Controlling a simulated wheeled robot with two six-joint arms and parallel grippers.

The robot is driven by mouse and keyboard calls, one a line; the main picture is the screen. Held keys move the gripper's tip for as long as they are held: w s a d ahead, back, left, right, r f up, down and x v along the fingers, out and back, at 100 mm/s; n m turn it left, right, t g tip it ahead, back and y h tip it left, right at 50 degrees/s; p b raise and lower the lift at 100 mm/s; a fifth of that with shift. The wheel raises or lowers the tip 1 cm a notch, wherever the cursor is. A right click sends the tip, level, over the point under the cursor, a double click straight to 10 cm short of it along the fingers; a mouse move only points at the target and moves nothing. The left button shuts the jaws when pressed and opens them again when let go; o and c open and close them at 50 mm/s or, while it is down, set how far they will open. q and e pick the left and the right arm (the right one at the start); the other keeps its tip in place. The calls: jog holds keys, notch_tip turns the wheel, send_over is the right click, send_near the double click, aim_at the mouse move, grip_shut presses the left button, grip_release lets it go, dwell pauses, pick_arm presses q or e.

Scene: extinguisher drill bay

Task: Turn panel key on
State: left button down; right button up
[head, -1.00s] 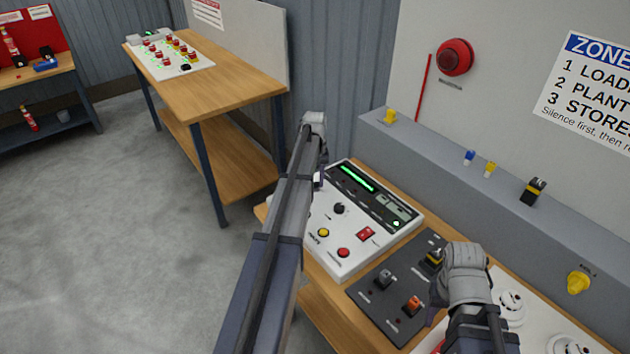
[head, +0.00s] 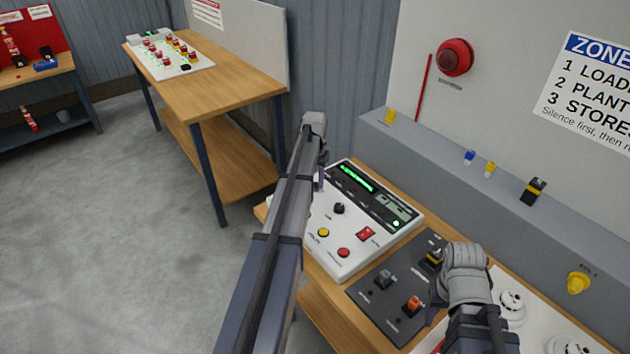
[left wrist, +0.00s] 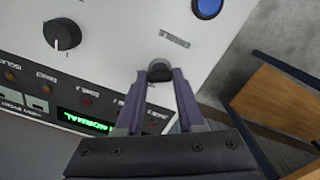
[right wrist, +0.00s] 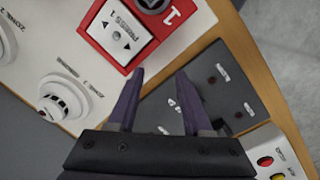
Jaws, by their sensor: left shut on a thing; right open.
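The white control panel (head: 378,228) sits on the wooden bench, with a lit green display reading NORMAL in the left wrist view (left wrist: 100,122). My left gripper (head: 321,184) is at the panel's far left edge. In the left wrist view its fingers (left wrist: 160,75) are shut on a small dark, round-topped key (left wrist: 160,66) that stands on the panel face beside a label. The key is hidden behind my left arm in the head view. My right gripper (right wrist: 160,74) is open and empty over the dark switch plate (head: 372,302), beside a red call point (right wrist: 112,38).
The panel also has a black knob (head: 339,208), a yellow button (head: 323,232), a red button (head: 343,252) and a red switch (head: 366,233). White detectors (head: 512,305) lie at right. A grey ledge (head: 420,140) runs behind. Another wooden table (head: 215,88) stands at back left.

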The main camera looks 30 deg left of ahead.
dwell(0.3)
pick_arm(q)
jog(key=c, duration=0.5)
grip_release()
notch_tip(320, 180, up, 8)
jog(key=p, duration=0.8)
jog(key=shift+f, duration=0.1)
pick_arm(e)
notch_tip(320, 180, up, 8)
jog(key=shift+f, duration=0.15)
